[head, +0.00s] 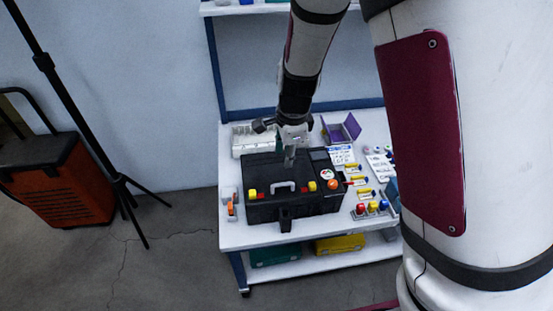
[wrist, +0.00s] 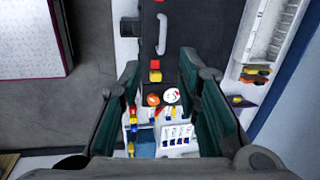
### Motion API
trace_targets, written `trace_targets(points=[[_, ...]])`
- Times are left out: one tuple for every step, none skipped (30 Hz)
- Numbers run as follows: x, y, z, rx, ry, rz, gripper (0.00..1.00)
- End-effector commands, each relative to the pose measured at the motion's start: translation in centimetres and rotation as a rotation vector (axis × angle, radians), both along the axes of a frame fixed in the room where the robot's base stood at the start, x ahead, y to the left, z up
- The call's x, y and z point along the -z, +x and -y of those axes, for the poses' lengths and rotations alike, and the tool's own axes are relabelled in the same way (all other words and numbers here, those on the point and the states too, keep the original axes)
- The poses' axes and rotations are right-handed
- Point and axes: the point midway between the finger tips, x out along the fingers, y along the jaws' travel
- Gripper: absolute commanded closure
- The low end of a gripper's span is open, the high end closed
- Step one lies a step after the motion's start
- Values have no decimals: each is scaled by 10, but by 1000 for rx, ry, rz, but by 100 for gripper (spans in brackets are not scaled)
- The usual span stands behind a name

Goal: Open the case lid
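The black case (head: 270,168) sits on the white table, and its lid looks shut. A light grey handle (head: 283,187) and yellow and red pieces show on it. In the wrist view the dark case (wrist: 178,40) lies beyond my fingers, with its handle (wrist: 162,33) at the top. My gripper (head: 290,156) is above the case, pointing down near its back edge. In the wrist view my gripper (wrist: 160,64) has its two fingers wide apart with nothing held between them. Whether a fingertip touches the lid cannot be told.
A purple open box (head: 342,130) and a pale tray (head: 254,140) stand behind the case. Red, blue and yellow pieces (head: 372,208) and white cards lie to its right. Small grey and orange items (head: 230,205) are at its left. A tripod (head: 120,182) stands left of the table.

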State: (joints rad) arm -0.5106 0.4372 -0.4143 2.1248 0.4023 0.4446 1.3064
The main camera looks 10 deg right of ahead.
Motion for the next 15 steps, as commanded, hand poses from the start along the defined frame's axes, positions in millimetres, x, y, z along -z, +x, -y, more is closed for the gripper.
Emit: trace_targets(points=[[9, 4, -1, 24, -9, -2, 69], [12, 6, 0, 38, -11, -1, 69], [15, 8, 0, 54, -13, 0, 69], [17, 9, 0, 62, -14, 1, 69], [19, 9, 0, 67, -14, 1, 69], [21, 10, 0, 71, -15, 1, 69], [24, 10, 0, 74, -16, 1, 69], [26, 11, 0, 74, -16, 1, 69], [30, 12, 0, 74, -16, 1, 69], [34, 13, 0, 73, -15, 0, 69], [38, 13, 0, 72, -15, -1, 69], [45, 14, 1, 73, -16, -1, 69], [51, 15, 1, 73, -16, -2, 69], [56, 16, 0, 72, -15, -2, 69], [64, 18, 1, 73, -16, -2, 69]])
